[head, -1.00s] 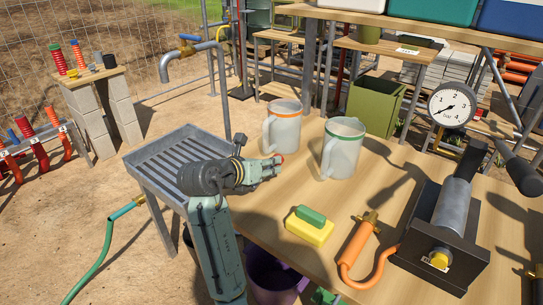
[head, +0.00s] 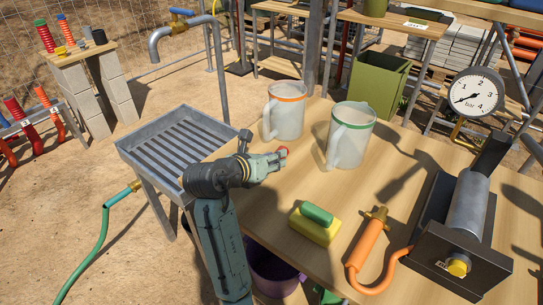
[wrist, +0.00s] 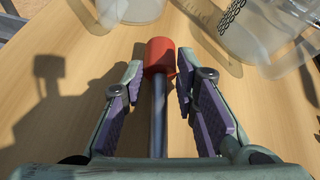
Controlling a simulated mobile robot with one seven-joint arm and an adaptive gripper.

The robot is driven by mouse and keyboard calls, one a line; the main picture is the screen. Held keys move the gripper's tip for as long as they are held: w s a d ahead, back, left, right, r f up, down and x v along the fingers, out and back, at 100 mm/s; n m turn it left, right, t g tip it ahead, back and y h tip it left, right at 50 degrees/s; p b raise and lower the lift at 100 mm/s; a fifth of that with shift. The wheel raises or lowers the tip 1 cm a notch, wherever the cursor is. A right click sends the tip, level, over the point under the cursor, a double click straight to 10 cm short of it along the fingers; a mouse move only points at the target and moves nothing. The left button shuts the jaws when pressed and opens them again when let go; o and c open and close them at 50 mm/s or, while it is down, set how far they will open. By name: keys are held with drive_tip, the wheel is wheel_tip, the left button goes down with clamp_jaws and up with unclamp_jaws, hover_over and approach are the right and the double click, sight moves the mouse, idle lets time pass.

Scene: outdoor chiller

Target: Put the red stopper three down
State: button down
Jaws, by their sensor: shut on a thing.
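The red stopper (wrist: 160,57) is a short red cylinder with a grey rod running back from it toward my palm. My gripper (wrist: 160,66) is shut on it, with a fingertip against each side. In the head view the red stopper (head: 283,152) shows at the tip of my gripper (head: 279,158), over the left part of the wooden table (head: 215,283), in front of the orange-rimmed jug. I cannot tell its exact height over the table. No number shows on the stopper.
An orange-rimmed jug (head: 284,113) and a green-rimmed jug (head: 349,137) stand just beyond my gripper. A yellow-green sponge (head: 314,225), an orange-handled tool (head: 366,240) and a dark press (head: 462,235) are to the right. A slatted metal tray (head: 140,160) adjoins the table's left.

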drive_tip(key=shift+f, duration=0.15)
drive_tip(key=c, duration=1.3)
unclamp_jaws()
drive_tip(key=v, duration=1.2)
